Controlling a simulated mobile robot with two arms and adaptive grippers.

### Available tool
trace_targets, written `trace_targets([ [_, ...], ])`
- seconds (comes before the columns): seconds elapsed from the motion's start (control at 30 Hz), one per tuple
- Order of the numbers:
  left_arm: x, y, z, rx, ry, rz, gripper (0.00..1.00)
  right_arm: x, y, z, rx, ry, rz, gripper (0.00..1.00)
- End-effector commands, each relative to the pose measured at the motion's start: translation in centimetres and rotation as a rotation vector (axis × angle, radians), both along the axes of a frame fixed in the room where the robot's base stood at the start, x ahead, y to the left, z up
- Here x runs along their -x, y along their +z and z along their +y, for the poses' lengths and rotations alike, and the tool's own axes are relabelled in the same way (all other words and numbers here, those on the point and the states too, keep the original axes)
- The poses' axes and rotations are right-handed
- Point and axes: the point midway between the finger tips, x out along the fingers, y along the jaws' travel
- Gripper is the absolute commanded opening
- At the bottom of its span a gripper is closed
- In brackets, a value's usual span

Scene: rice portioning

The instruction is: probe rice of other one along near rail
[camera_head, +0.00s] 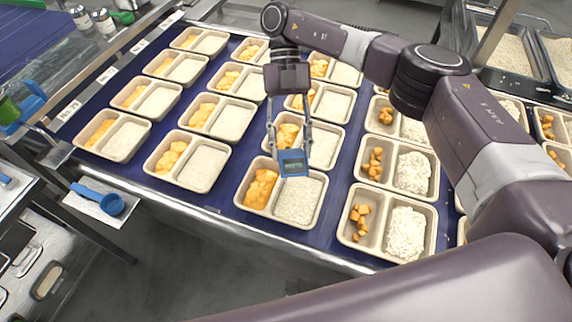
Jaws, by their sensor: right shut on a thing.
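My right gripper (290,160) is shut on a blue probe thermometer (293,169) with a small dark display. The probe is over the far edge of a two-compartment tray (262,213) in the row along the near rail (225,216). This tray holds yellow-orange food on the left and white rice (299,200) on the right. The probe's stem is not clearly visible, so I cannot tell whether it touches the rice. Other trays along this rail are one (172,185) to the left, one (93,145) at the far left and one (352,240) to the right. My left gripper is not in view.
Several more filled trays stand in rows on the blue belt (225,178). A blue scoop (108,202) lies on a small shelf at left. Bottles (103,22) stand at top left, and rice pans (500,48) at top right. My right arm crosses above the right-hand trays.

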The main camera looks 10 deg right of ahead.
Motion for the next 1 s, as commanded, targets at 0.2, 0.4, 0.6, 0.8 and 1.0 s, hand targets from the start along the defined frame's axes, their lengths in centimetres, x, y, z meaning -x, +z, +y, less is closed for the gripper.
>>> trace_targets([
  [0.2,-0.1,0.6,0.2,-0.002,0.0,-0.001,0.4,0.6,-0.7,0.3,-0.004,-0.23,0.006,0.16],
  [0.4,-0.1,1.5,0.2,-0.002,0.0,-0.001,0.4,1.4,-1.6,0.5,0.0,-0.539,0.004,0.16],
  [0.6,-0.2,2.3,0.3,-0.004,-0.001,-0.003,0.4,2.4,-2.7,1.1,0.001,-0.914,0.004,0.16],
  [0.8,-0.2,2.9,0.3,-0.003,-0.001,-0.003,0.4,2.9,-3.5,1.6,-0.003,-1.161,0.005,0.16],
  [1.0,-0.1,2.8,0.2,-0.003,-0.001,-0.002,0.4,3.0,-3.9,1.8,-0.003,-1.247,0.004,0.16],
])
